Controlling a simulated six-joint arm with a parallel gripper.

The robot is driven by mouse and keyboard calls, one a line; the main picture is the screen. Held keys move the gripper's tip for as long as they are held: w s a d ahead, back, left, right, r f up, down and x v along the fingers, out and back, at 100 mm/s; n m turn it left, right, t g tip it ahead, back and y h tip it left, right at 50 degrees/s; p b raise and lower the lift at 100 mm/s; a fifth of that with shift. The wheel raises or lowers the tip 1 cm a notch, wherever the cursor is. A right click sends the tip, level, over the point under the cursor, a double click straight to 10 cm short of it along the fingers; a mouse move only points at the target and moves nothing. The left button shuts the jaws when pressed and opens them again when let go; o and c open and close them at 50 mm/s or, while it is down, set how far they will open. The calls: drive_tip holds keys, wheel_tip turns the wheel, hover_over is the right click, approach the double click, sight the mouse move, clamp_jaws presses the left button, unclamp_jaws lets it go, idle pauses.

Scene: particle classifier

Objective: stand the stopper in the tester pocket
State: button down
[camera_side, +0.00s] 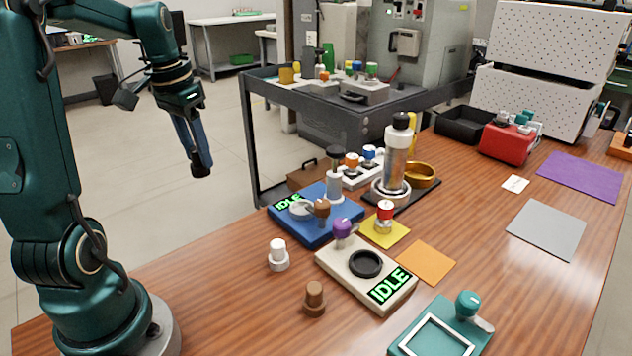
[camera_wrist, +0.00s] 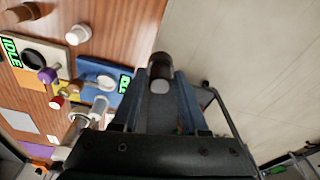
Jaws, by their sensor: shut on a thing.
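My gripper (camera_side: 198,158) hangs at the upper left in the side view, high above and apart from the bench items. It is shut on a dark stopper with a grey end (camera_wrist: 160,78), seen between the fingers in the wrist view; in the side view it is mostly hidden by them. A beige device (camera_side: 335,268) with a black round pocket (camera_side: 366,264), a purple knob (camera_side: 342,228) and a green IDLE display sits mid-bench. The pocket looks empty. A blue device (camera_side: 325,232) behind it also reads IDLE. I cannot tell by label which is the tester.
A white stopper (camera_side: 278,256) and a brown stopper (camera_side: 314,300) stand left of the beige device. A red-topped piece (camera_side: 384,217) stands on a yellow square. A tall cylinder (camera_side: 397,160) rises behind. A teal device (camera_side: 440,330) lies in front.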

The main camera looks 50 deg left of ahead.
drive_tip(key=w+d+m+h, duration=0.2)
drive_tip(key=w+d+m, duration=0.9)
drive_tip(key=d, duration=0.3)
drive_tip(key=shift+m, duration=0.3)
drive_tip(key=w+d+f, duration=0.1)
drive_tip(key=d+f, duration=0.1)
drive_tip(key=d, duration=0.2)
drive_tip(key=w+d+f, duration=0.1)
drive_tip(key=d+f, duration=0.1)
drive_tip(key=d, duration=0.3)
drive_tip(key=w+d+f, duration=0.1)
drive_tip(key=d+f, duration=0.1)
drive_tip(key=d, duration=0.2)
drive_tip(key=shift+d+f, duration=0.3)
drive_tip(key=shift+w+d+f, duration=0.1)
drive_tip(key=shift+d, duration=0.1)
drive_tip(key=shift+d+f, duration=0.1)
drive_tip(key=shift+f, duration=1.95)
drive_tip(key=shift+f, duration=0.15)
drive_tip(key=shift+c, duration=2.2)
unclamp_jaws()
